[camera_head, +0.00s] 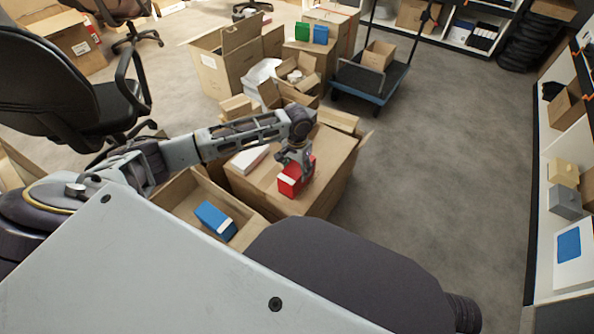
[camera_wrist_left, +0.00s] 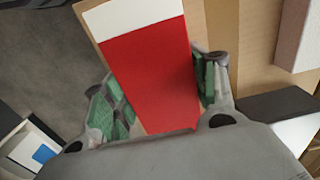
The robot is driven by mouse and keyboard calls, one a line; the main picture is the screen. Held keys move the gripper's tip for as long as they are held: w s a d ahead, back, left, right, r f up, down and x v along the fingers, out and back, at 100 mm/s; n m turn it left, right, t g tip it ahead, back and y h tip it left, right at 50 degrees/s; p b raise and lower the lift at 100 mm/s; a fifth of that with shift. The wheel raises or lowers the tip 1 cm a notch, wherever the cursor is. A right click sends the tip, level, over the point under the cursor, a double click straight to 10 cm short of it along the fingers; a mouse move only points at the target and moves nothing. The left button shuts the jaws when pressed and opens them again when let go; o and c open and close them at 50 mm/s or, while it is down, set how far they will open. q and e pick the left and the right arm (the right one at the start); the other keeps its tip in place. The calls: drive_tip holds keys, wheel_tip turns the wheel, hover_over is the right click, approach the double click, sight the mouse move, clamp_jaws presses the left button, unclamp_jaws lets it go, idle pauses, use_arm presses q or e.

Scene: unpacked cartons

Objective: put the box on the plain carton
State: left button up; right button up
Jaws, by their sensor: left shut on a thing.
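A red box with a white band (camera_head: 297,180) is at the top of a closed brown carton (camera_head: 335,160), near its front edge. My left gripper (camera_head: 296,162) comes down on it from above and is shut on it. In the left wrist view the red box (camera_wrist_left: 150,80) sits between the two green-padded fingers, with brown cardboard (camera_wrist_left: 258,60) behind it. I cannot tell whether the box touches the carton top or is just above it. The carton's top looks plain where it shows. My right gripper is not in view.
A white box (camera_head: 248,160) lies on the same carton, left of the red box. An open carton (camera_head: 182,207) in front holds a blue box (camera_head: 215,220). Further cartons and a blue trolley (camera_head: 368,82) stand behind. Floor at the right (camera_head: 440,160) is clear.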

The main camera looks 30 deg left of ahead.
use_arm(q)
drive_tip(key=shift+f, duration=0.15)
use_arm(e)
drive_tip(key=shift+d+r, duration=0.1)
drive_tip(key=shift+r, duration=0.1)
use_arm(q)
drive_tip(key=o, duration=1.3)
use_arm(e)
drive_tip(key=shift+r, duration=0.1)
use_arm(q)
drive_tip(key=shift+o, duration=0.2)
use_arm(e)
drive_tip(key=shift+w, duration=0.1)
use_arm(q)
drive_tip(key=shift+r, duration=0.45)
wheel_tip(320, 180, up, 5)
drive_tip(key=shift+r+p, duration=0.2)
drive_tip(key=shift+p, duration=1)
wheel_tip(320, 180, up, 4)
drive_tip(key=shift+r+p, duration=0.2)
drive_tip(key=shift+p, duration=0.55)
drive_tip(key=shift+r, duration=0.75)
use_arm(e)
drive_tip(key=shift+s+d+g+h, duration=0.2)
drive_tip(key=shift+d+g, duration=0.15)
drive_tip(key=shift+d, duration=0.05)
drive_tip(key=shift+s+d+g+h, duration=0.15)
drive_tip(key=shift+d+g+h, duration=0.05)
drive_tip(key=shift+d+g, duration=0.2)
